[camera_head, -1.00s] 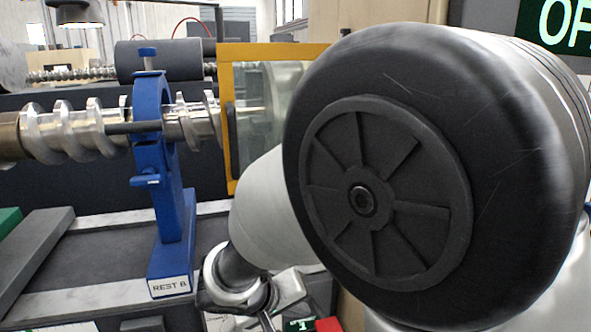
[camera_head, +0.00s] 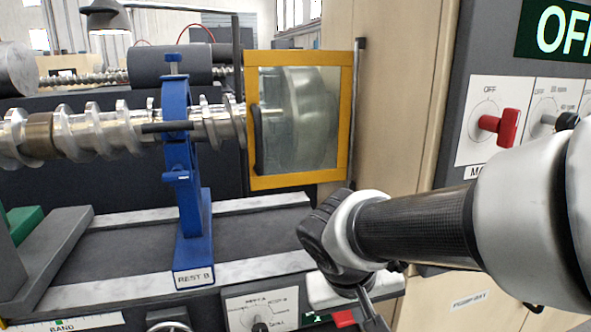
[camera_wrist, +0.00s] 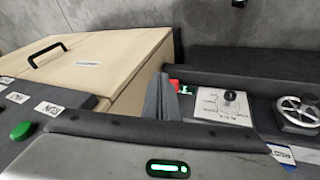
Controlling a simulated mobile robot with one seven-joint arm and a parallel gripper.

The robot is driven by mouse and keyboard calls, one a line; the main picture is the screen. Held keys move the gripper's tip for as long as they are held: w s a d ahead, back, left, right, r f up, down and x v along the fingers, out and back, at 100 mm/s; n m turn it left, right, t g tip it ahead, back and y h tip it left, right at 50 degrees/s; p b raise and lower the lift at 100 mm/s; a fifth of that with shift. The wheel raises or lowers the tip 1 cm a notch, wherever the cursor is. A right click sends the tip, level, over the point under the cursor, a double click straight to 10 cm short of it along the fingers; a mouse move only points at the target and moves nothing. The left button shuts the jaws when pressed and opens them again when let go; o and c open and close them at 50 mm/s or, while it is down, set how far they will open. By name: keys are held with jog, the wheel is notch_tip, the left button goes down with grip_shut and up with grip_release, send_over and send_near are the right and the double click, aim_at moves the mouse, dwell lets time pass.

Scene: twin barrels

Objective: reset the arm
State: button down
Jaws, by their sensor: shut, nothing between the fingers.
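My arm reaches in from the right edge of the head view, and its wrist hangs in front of the lathe-like machine's right end. My gripper (camera_wrist: 162,100) shows in the wrist view as grey fingers close together, with nothing between them. In the head view only a small part of the gripper end shows at the bottom edge; its fingertips are out of view there. A dial plate (camera_wrist: 222,106) and a handwheel (camera_wrist: 300,112) lie beyond and to the right of the fingers in the wrist view.
A blue rest (camera_head: 188,215) labelled REST B holds a large screw (camera_head: 105,130). A yellow-framed guard (camera_head: 300,182) stands right of it. A panel with a red switch (camera_head: 500,127) is close above my arm. A wooden cabinet (camera_wrist: 110,55) with a black handle is at left.

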jog(key=s+d+r+t+y, duration=0.25)
jog(key=s+r, duration=0.35)
jog(key=s, duration=0.3)
notch_tip(320, 180, up, 24)
jog(key=p, duration=2.3)
jog(key=shift+w+f+m+g+y, duration=0.15)
jog(key=shift+w+m+g+y, duration=0.05)
jog(key=shift+m+g+y, duration=0.15)
jog(key=shift+a, duration=0.1)
